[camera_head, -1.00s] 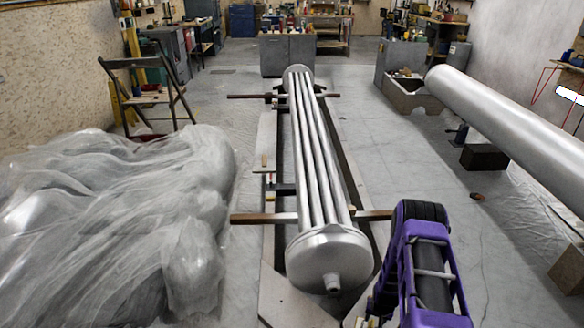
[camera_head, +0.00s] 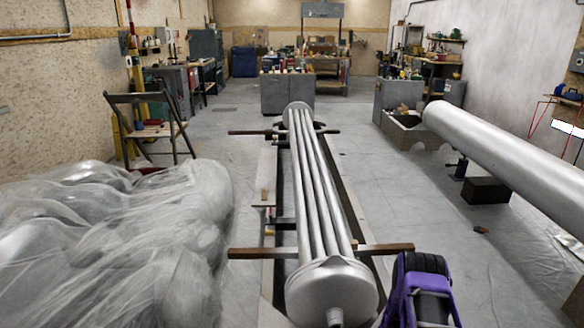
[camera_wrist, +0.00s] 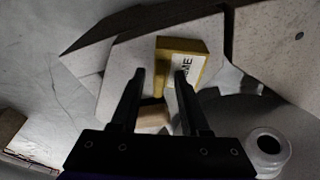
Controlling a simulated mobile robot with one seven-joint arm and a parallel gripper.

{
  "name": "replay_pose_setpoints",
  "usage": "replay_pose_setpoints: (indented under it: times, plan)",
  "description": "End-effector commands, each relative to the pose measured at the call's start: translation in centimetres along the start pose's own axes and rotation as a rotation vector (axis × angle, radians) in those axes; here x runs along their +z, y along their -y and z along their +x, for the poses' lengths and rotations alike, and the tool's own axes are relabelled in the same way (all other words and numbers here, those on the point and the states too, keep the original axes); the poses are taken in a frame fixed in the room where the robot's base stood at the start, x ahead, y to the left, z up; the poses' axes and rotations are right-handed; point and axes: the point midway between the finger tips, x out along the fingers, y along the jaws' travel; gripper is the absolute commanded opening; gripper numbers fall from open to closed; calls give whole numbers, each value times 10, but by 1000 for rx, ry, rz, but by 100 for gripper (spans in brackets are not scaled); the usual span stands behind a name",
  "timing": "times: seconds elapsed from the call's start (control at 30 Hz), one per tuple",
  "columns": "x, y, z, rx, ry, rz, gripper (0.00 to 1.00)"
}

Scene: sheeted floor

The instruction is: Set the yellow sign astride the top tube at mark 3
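The yellow sign (camera_wrist: 182,46), with a white face and black letters, shows in the wrist view just beyond my fingers, on or above a pale slab. My gripper (camera_wrist: 160,75) is open and empty, its two dark fingers pointing toward the sign; the right finger overlaps it in the picture. In the head view the bundle of long silvery tubes (camera_head: 318,185) runs away from me, with a round end cap (camera_head: 332,290) nearest. I cannot make out numbered marks on the tubes. My purple arm is at the lower right; my gripper is out of that view.
A plastic-wrapped heap (camera_head: 110,240) lies left of the bundle. A large silvery cylinder (camera_head: 500,150) stands off to the right. Wooden bars (camera_head: 385,249) cross under the tubes. In the wrist view the cap's nozzle (camera_wrist: 266,150) is close at the lower right. Floor between bundle and cylinder is mostly clear.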

Motion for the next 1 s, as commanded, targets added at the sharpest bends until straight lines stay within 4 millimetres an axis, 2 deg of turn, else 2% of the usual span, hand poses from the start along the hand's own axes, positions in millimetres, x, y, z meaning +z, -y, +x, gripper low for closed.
replay_pose_setpoints:
  times: [0.03,0.23,0.57,1.0]
  plan:
    - [5,-2,10,2,-1,2,35]
    - [5,-4,10,4,-1,2,0]
    - [5,-6,6,7,1,3,0]
    - [-1,-3,-24,4,3,2,0]
